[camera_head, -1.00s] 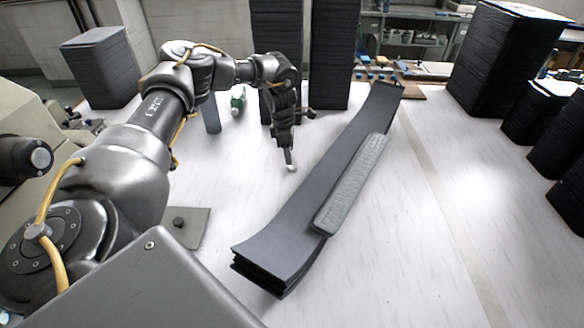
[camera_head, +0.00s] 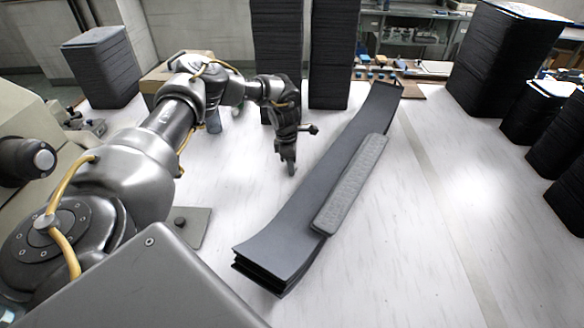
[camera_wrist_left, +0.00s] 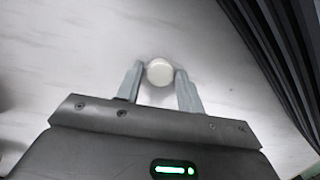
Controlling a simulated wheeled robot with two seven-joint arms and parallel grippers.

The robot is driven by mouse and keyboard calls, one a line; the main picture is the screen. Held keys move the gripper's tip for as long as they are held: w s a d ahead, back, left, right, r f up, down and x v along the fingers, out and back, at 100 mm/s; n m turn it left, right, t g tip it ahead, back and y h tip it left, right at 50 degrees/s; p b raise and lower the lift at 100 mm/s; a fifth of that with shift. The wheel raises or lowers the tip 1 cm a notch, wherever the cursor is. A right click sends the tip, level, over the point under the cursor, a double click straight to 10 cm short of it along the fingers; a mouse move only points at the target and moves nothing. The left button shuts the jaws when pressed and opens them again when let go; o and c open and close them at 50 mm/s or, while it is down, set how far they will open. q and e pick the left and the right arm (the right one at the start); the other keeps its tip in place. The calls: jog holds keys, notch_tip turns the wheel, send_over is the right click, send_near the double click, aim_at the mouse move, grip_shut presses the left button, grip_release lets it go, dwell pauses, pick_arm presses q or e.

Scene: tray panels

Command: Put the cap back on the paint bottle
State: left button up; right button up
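My left gripper (camera_head: 289,170) is low over the white table, left of the dark panels. In the left wrist view a round white cap (camera_wrist_left: 159,71) lies between its fingertips (camera_wrist_left: 159,70). The fingers stand on either side of the cap, very close to it, and look open with slight gaps. In the head view the gripper hides the cap. My right gripper is not in view.
A long stack of curved dark panels (camera_head: 300,215) lies right of my left gripper, with a grey textured strip (camera_head: 350,185) against it. Tall dark stacks (camera_head: 333,55) stand behind. A grey plate with a knob (camera_head: 195,228) lies at left. The table's right middle is clear.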

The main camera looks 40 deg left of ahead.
pick_arm(q)
jog(key=c, duration=0.7)
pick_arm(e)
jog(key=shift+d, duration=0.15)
pick_arm(q)
jog(key=shift+r, duration=0.1)
jog(key=shift+r, duration=0.2)
notch_tip(320, 180, up, 2)
jog(key=shift+w+r+b, duration=0.1)
jog(key=shift+b, duration=0.45)
jog(key=s+d+r, duration=0.1)
jog(key=s+r, duration=0.2)
jog(key=s, duration=0.1)
jog(key=s+r, duration=0.4)
jog(key=s, duration=0.1)
jog(key=s+d+r+b, duration=0.1)
jog(key=s+r, duration=0.2)
jog(key=s, duration=0.2)
jog(key=shift+d+r, duration=0.15)
jog(key=shift+d, duration=0.15)
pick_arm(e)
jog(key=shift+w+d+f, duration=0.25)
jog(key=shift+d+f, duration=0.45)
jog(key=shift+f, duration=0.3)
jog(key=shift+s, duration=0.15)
